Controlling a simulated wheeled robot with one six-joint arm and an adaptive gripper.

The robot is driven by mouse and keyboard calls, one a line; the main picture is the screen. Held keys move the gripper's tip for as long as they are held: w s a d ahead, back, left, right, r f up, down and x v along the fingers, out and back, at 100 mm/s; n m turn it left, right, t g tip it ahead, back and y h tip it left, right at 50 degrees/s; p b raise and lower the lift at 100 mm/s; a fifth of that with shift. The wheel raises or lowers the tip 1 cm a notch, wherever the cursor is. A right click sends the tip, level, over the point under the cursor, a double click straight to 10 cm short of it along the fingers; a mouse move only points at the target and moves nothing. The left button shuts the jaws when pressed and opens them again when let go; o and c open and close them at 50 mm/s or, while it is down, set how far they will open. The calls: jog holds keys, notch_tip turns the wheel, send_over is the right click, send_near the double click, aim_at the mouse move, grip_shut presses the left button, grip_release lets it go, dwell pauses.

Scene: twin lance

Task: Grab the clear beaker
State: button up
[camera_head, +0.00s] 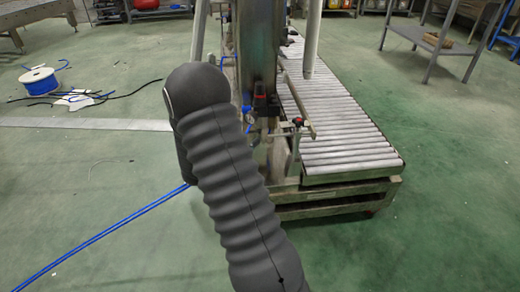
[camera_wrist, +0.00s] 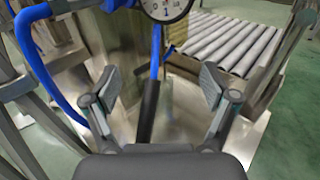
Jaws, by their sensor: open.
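I cannot make out a clear beaker in either view. In the wrist view my gripper (camera_wrist: 158,88) is open, with its two fingers spread wide apart. A shiny metal surface and a dark upright rod with a blue upper part (camera_wrist: 148,105) show between and beyond the fingers. A faint pale patch lies just right of the rod, too unclear to name. In the head view my dark ribbed arm crosses the middle and hides part of the machine; the gripper itself does not show there.
A roller conveyor (camera_head: 345,125) stands right of centre, joined to a steel machine (camera_head: 258,45). In the wrist view a pressure gauge (camera_wrist: 166,8) and a blue hose (camera_wrist: 38,62) are close by. A cable spool (camera_head: 39,80) lies far left. Green floor is open at right.

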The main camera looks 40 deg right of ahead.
jog(key=b, duration=0.1)
send_near(260, 147)
jog(key=w+d, duration=0.1)
jog(key=d, duration=0.1)
jog(key=w+d, duration=0.1)
jog(key=shift+w+d+r, duration=0.1)
jog(key=shift+w+d, duration=0.05)
jog(key=shift+d, duration=0.25)
jog(key=shift+n+t, duration=0.3)
jog(key=shift+b+x, duration=0.35)
jog(key=shift+x, duration=3)
jog(key=shift+r, duration=0.1)
jog(key=c, duration=1.2)
jog(key=shift+c, duration=0.2)
